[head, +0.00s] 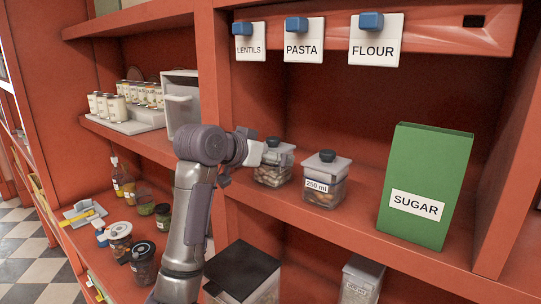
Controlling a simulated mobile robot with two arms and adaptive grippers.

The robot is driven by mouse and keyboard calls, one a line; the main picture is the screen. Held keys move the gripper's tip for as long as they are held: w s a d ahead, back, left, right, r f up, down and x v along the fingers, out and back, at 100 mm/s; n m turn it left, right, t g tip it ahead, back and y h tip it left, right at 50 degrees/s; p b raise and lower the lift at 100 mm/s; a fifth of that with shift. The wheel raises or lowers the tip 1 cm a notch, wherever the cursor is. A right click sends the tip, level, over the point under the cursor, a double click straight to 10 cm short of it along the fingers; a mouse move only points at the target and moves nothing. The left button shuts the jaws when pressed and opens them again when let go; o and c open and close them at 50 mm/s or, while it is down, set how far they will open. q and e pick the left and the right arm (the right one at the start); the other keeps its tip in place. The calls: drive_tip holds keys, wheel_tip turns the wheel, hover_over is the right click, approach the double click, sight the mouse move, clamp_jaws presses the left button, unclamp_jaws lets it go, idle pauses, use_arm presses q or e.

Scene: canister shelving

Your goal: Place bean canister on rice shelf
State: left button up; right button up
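A clear canister (272,176) with a grey lid and pale, speckled contents stands on the middle shelf; its front shows no readable label. A second clear canister (325,185), labelled "250 ml", with brown contents, stands right of it. I cannot tell which holds beans. My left gripper (256,156) is at the left side of the first canister's lid, very close or touching; the view does not show whether its fingers are open or shut. No rice label is readable. My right gripper is not in view.
A green sugar box (426,186) stands to the right. Label tags for lentils (249,47), pasta (303,46) and flour (375,49) hang above. A dark-lidded container (243,271) and another canister (361,281) stand below. Jars (119,238) and cans fill the left bay.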

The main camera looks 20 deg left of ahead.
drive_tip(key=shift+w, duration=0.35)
use_arm(q)
drive_tip(key=shift+s+a+b, duration=0.15)
drive_tip(key=shift+s+b, duration=0.05)
drive_tip(key=shift+b, duration=0.1)
drive_tip(key=b+v, duration=0.5)
drive_tip(key=v, duration=0.6)
drive_tip(key=shift+s+r, duration=0.2)
drive_tip(key=shift+r, duration=0.05)
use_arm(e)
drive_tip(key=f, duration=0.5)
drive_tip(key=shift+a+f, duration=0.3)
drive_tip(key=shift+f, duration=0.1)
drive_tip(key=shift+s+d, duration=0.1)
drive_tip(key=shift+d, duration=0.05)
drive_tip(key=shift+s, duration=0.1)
